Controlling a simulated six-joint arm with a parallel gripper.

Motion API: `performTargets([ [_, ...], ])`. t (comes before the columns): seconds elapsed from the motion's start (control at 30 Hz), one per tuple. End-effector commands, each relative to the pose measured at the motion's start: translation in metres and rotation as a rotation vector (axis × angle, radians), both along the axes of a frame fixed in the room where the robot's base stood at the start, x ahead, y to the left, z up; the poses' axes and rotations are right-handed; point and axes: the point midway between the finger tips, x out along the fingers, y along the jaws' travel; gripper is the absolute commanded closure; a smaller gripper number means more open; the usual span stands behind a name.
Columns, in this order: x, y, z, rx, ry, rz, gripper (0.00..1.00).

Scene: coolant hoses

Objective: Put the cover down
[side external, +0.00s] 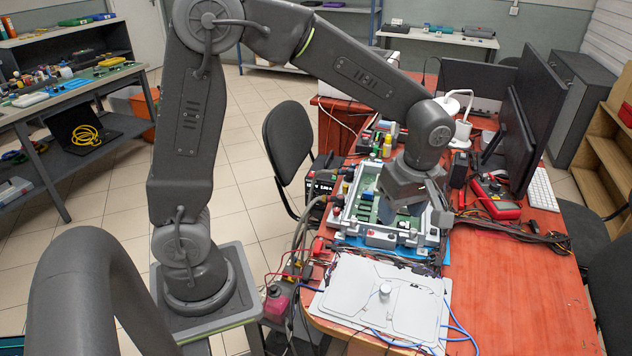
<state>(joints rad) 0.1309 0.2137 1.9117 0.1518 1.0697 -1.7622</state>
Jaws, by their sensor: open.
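The cover (350,285), a flat light-grey plate with a small round knob near its middle, lies at the front left of the red table. It appears to rest partly over dark cables along its far edge. My gripper (418,208) is open and apart from the cover, behind it and higher up. The gripper points down over an open light-grey housing (362,229) with green circuit boards inside. The gripper hides part of the housing's interior, and its fingertips are hard to make out.
Blue wires (459,330) run along the cover's right side. Dark cables (515,232) and a red multimeter (496,199) lie right of the housing, with monitors (532,100) behind. The red table (515,300) is clear at front right. A chair (291,140) stands left.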

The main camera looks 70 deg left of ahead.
Motion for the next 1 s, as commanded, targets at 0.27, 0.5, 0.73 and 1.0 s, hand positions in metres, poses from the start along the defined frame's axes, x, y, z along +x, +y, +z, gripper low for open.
performTargets([
  [0.27,-0.074,0.017,0.069,-0.018,-0.162,-0.7,0.46],
  [0.5,-0.134,0.023,0.087,0.121,-0.275,-1.25,0.46],
  [0.73,-0.158,0.025,0.087,0.237,-0.305,-1.514,0.46],
  [1.0,-0.16,0.025,0.086,0.251,-0.304,-1.547,0.46],
])
